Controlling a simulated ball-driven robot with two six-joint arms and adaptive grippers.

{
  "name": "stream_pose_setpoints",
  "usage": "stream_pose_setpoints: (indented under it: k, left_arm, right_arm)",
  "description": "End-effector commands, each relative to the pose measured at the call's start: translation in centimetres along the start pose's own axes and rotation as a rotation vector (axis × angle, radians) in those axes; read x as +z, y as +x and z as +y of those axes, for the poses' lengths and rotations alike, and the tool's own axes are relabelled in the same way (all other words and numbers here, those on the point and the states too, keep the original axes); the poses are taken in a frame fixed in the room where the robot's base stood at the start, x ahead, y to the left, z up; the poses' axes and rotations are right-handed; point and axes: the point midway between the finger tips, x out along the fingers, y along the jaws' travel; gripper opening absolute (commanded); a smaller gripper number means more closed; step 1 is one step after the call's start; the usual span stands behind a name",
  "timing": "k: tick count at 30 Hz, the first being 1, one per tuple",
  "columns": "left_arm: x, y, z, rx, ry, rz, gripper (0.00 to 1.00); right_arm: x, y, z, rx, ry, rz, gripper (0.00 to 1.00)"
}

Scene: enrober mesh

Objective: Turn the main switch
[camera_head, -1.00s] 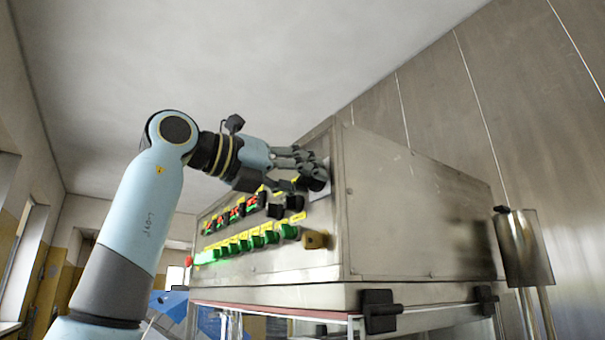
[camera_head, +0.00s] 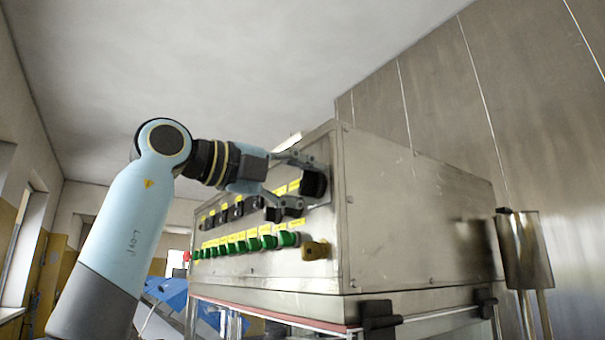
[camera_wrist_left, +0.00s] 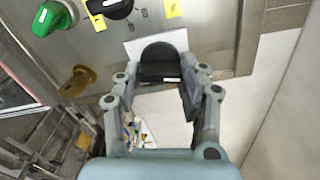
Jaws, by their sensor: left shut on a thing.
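The main switch (camera_head: 314,184) is a black knob at the upper right end of the control panel on the steel cabinet's front. My left gripper (camera_head: 306,185) is at it, one finger above and one below. In the left wrist view the black knob (camera_wrist_left: 161,60) stands before a pale plate, between the fingertips of my left gripper (camera_wrist_left: 160,85), which is shut on it. The exact contact at the tips is partly hidden. My right gripper is not in view.
A row of green buttons (camera_head: 253,243) with yellow labels and a brass-coloured knob (camera_head: 316,250) lie below the switch. Black latches (camera_head: 379,318) stick out under the cabinet (camera_head: 420,215). A metal canister (camera_head: 526,250) stands at the right.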

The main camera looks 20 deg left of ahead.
Motion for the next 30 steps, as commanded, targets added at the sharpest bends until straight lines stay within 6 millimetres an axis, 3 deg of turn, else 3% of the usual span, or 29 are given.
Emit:
stream_pose_setpoints:
  k: [13,30]
  left_arm:
    - [0.1,0.0,-0.2,0.0,-0.246,-0.001,0.08]
    - [0.0,0.0,-0.1,0.0,-0.288,-0.001,0.08]
  right_arm:
    - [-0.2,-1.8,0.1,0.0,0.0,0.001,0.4]
    - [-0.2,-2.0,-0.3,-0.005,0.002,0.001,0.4]
